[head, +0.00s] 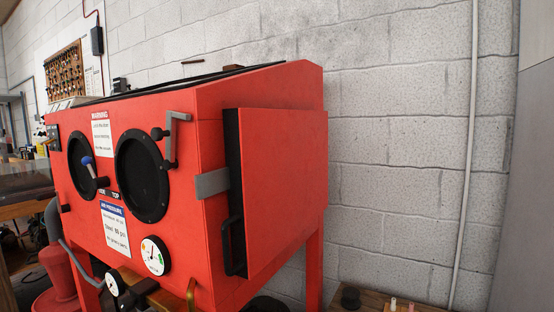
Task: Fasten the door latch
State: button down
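A red blast cabinet (205,225) stands left of centre. Its red side door (285,180) faces right and has a black front edge (234,160). The door stands out from the cabinet side; I cannot tell whether it is fully closed. A black pull handle (229,248) is low on the door's front edge. A flat grey metal piece (212,183) lies across the cabinet corner and reaches the black edge. I cannot tell whether the latch is engaged. My gripper is not in view.
The front carries two round black arm ports (143,177), labels and a white gauge (155,256). Hoses and fittings (120,290) hang below. A white block wall (410,150) is behind, with a vertical pipe (467,170). A low wooden surface (372,299) is at bottom right.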

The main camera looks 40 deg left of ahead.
aim_at(171, 163)
jog(key=u, duration=1.55)
